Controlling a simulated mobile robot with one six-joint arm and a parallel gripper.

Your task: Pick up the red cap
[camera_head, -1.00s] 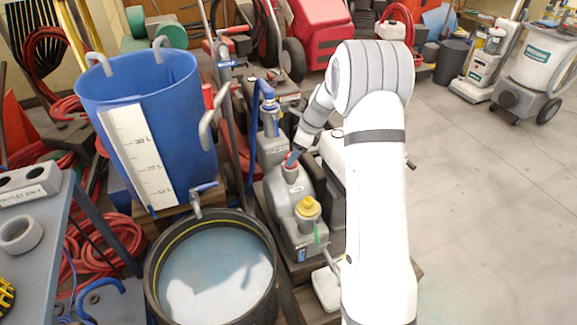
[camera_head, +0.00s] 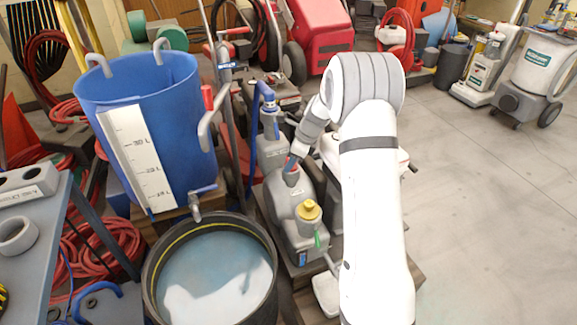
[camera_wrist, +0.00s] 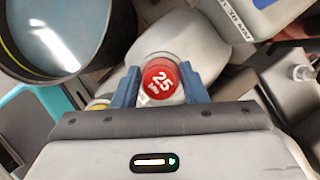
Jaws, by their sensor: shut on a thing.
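The red cap (camera_wrist: 160,80) is round, with a white "25" on its top. In the wrist view it sits between the two blue fingers of my gripper (camera_wrist: 159,72), which is shut on its sides. Behind it is the grey body of a machine. In the head view my gripper (camera_head: 291,161) is at the neck on top of this grey machine (camera_head: 285,200), and the cap is mostly hidden by the fingers. I cannot tell whether the cap is clear of the neck.
A yellow cap (camera_head: 308,210) is on the same machine, nearer the camera. A blue-topped bottle (camera_head: 270,120) stands behind it. A round black tub of water (camera_head: 215,275) and a blue bin (camera_head: 150,120) are to the left. The floor at right is open.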

